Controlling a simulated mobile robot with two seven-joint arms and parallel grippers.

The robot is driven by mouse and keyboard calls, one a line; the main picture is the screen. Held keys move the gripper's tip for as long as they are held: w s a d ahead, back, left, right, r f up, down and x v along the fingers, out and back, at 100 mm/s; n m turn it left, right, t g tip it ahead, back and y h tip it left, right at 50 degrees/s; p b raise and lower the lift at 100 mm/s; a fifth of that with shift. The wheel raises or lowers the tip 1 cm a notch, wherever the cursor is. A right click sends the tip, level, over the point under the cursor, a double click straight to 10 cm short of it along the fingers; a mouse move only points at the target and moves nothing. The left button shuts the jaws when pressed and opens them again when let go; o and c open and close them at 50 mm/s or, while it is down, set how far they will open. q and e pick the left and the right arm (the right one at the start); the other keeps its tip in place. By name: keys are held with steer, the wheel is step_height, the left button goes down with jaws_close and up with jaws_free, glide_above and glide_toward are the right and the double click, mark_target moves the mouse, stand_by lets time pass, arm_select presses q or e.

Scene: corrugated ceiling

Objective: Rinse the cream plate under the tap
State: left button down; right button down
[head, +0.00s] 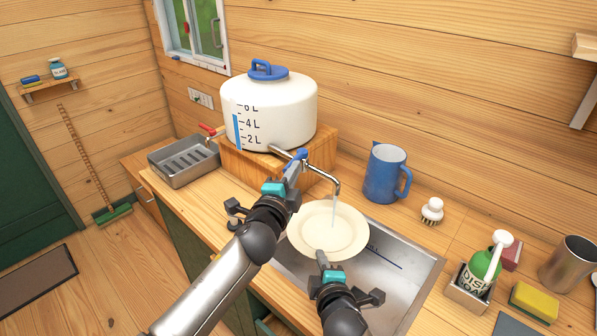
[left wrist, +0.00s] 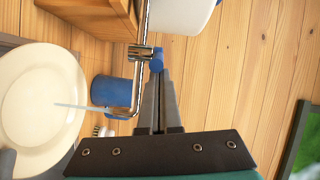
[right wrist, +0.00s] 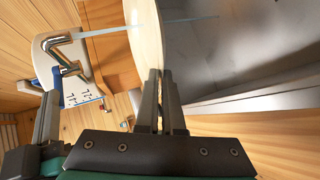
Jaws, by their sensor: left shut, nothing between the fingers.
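The cream plate (head: 318,238) is over the sink, with its rim in my right gripper (head: 325,262). The right wrist view shows the plate (right wrist: 148,40) edge-on between the fingers (right wrist: 165,80). A thin stream of water (head: 334,212) runs from the metal tap spout (head: 325,176) onto the plate. My left gripper (head: 297,163) is shut and empty at the tap's blue handle (head: 300,155). In the left wrist view, its fingertips (left wrist: 164,75) are right by the blue handle (left wrist: 157,60); I cannot tell whether they touch.
The white water tank (head: 270,110) stands on a wooden block above the metal sink (head: 405,262). A blue jug (head: 384,175), a white-topped brush (head: 432,210), a green soap bottle (head: 484,265) and a yellow sponge (head: 534,302) stand right.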

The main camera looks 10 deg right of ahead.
arm_select(q)
steer(key=shift+w+a, duration=0.45)
steer(key=shift+a, duration=0.35)
arm_select(e)
steer(key=shift+r, duration=0.15)
arm_select(q)
steer(key=d+v, duration=0.1)
steer(key=v, duration=1)
steer(key=shift+s+r, duration=0.45)
steer(key=shift+s, duration=0.15)
steer(key=shift+d, duration=0.1)
steer(key=shift+r+p, duration=0.45)
arm_select(e)
steer(key=shift+s+a, duration=0.35)
steer(key=shift+s, duration=0.95)
steer(key=shift+s+a, duration=0.3)
steer(key=shift+s, duration=0.95)
steer(key=shift+s+a, duration=0.35)
steer(key=shift+s, duration=0.95)
